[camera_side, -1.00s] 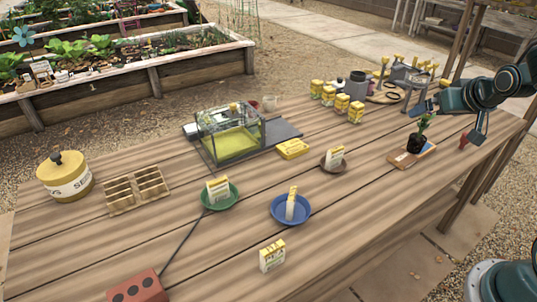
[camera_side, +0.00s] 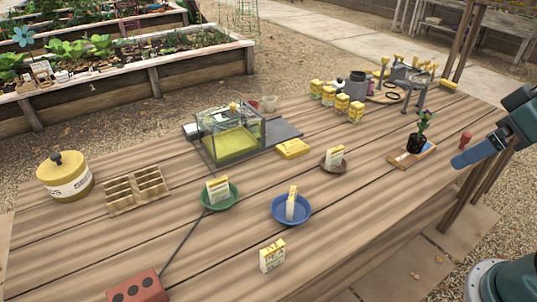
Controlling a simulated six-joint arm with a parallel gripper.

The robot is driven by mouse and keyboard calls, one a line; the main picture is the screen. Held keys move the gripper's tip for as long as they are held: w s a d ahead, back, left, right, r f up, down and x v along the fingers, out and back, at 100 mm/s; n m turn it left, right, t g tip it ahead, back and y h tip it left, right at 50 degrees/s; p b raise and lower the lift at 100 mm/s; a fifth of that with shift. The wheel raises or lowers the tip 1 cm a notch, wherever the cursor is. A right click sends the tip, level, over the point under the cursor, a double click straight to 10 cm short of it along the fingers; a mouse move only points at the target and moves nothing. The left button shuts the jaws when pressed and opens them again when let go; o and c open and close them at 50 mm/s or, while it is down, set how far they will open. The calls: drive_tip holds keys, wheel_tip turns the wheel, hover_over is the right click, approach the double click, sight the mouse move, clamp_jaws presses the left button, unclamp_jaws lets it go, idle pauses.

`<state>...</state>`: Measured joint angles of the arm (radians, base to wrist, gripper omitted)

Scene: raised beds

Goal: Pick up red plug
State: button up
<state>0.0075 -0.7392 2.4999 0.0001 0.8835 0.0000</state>
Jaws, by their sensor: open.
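The red plug (camera_side: 465,139) stands upright near the right end of the wooden table, close to the edge. My gripper (camera_side: 468,156) comes in from the right side of the view. Its blue-grey finger is just below and in front of the plug in the picture. The gripper is open and nothing shows between its jaws. The plug looks free of the fingers, but whether they touch cannot be told from this angle. The far finger is hard to make out.
Left of the plug, a small potted plant (camera_side: 418,140) stands on a board. A tool stand (camera_side: 413,90) and yellow boxes (camera_side: 348,108) lie behind. A blue dish (camera_side: 281,218) and a green dish (camera_side: 232,198) sit mid-table. The front right tabletop is clear.

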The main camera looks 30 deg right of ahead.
drive_tip(key=shift+s, duration=0.25)
drive_tip(key=c, duration=1)
drive_tip(key=shift+o, duration=0.2)
